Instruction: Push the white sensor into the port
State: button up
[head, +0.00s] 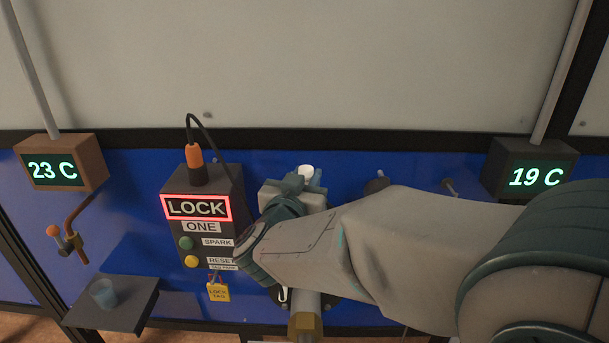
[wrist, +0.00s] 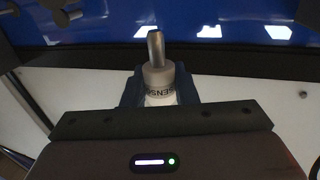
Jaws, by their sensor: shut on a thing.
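The white sensor (wrist: 158,82) is held between the two fingers of my gripper (wrist: 160,92). It is a pale cylinder with a dark lettered band and a narrower metal tip that points up in the wrist view, clear of the fingers. In the head view my gripper (head: 304,182) is in front of the blue panel, right of the LOCK box, with the sensor's white end (head: 306,171) showing between the fingers. I cannot tell which fitting is the port; my arm hides part of the panel. The tip appears free of contact in the wrist view.
The LOCK box (head: 202,230) with an orange plug and cable stands left of my gripper. A dark round fitting (head: 376,183) and a small fitting (head: 450,187) are on the panel to the right. A shelf (head: 112,304) holds a cup (head: 103,292). Temperature displays flank the panel.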

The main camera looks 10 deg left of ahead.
jog(key=shift+w+d, duration=0.1)
jog(key=shift+d, duration=0.15)
jog(key=shift+f+b, duration=0.3)
jog(key=shift+f, duration=0.15)
jog(key=shift+a+f+b, duration=0.1)
jog(key=shift+f+b, duration=1.8)
jog(key=shift+f, duration=0.65)
jog(key=shift+f+b, duration=1.65)
jog(key=shift+f, duration=0.35)
jog(key=o, duration=1.1)
jog(key=shift+c, duration=0.2)
jog(key=s+b, duration=0.2)
jog(key=s, duration=1.2)
jog(key=shift+a, duration=0.2)
